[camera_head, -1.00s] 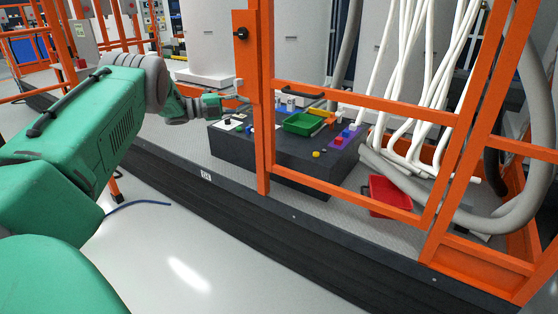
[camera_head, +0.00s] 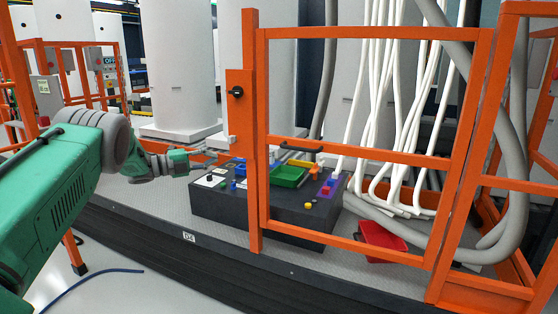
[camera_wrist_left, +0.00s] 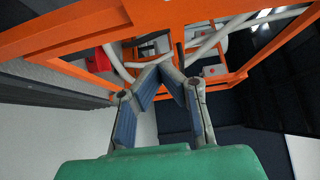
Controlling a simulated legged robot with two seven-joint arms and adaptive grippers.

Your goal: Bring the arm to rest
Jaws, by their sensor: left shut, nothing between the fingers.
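My left arm comes in from the left in the head view, and its green wrist (camera_head: 177,162) points right. My left gripper (camera_head: 219,154) is just left of the orange gate post, above the left end of the dark box. In the left wrist view its blue-padded fingers (camera_wrist_left: 170,68) meet at the tips, shut and empty. Orange frame bars show beyond the fingertips there; whether they touch is unclear. My right gripper is not in view.
An orange gate (camera_head: 376,32) stands right of the gripper. Behind it, the dark box (camera_head: 225,206) carries a green tray (camera_head: 289,176) and several small coloured parts. A red bin (camera_head: 381,240) sits on the platform at the right. White hoses (camera_head: 405,120) hang behind the gate.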

